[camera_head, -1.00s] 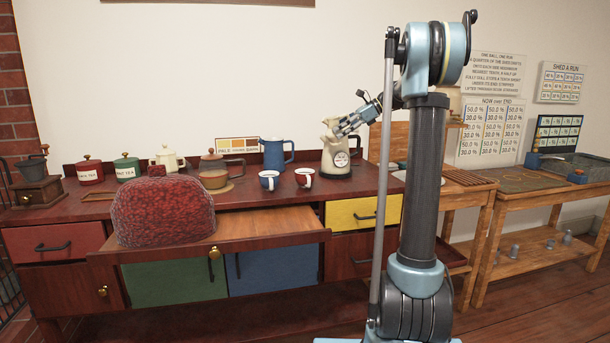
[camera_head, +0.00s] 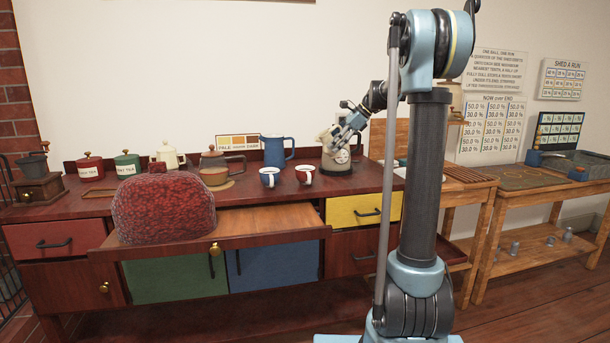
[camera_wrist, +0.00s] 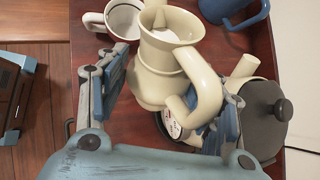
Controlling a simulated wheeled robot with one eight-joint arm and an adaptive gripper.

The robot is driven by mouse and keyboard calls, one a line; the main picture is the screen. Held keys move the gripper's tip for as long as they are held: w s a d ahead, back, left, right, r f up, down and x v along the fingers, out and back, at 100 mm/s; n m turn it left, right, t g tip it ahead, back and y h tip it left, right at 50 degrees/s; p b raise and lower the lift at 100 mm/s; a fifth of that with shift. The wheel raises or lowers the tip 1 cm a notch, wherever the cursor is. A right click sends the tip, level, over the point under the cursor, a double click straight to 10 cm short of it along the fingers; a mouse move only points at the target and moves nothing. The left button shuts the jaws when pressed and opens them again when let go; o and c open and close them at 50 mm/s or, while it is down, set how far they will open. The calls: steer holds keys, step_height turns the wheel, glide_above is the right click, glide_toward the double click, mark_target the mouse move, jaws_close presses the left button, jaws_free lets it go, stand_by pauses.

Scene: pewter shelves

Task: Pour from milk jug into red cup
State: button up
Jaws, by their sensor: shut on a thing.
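The cream milk jug (camera_head: 326,139) is in my gripper (camera_head: 348,132), above the counter at the right of the cups. In the wrist view the jug (camera_wrist: 153,82) sits between the two fingers, its open mouth facing up the picture and its handle to the lower right. My gripper (camera_wrist: 168,95) is shut on the jug. The red cup (camera_head: 304,175) stands upright on the counter, left of and below the jug, apart from it. A white cup with a dark rim (camera_wrist: 122,19), probably the red cup, shows beyond the jug's mouth. The cup's contents cannot be made out.
A blue cup (camera_head: 269,177) stands left of the red cup, with a tall blue jug (camera_head: 275,150) behind. A cream vessel with a round label (camera_head: 337,160) stands just under my gripper.

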mark_target(331, 158)
steer(key=shift+s+a+f+h+p, duration=0.15)
steer(key=shift+a+f+h+p, duration=0.1)
steer(key=shift+f+p, duration=0.5)
steer(key=shift+s+a+f+h+p, duration=0.1)
steer(key=shift+a+f+h+p, duration=0.15)
steer(key=shift+f+p, duration=0.5)
steer(key=shift+f+t+h+p, duration=0.3)
steer(key=shift+f+p, duration=0.25)
steer(key=shift+p, duration=0.35)
stand_by(0.4)
steer(key=shift+s+a+f+n+h, duration=0.1)
steer(key=shift+f+n+h, duration=0.1)
steer(key=shift+f, duration=0.15)
steer(key=shift+a+f+n+h, duration=0.1)
steer(key=shift+f+h, duration=0.1)
steer(key=shift+f, duration=0.1)
steer(key=shift+a+f+t+h, duration=0.1)
steer(key=shift+f+t+h, duration=0.1)
steer(key=shift+t+h, duration=0.3)
stand_by(0.9)
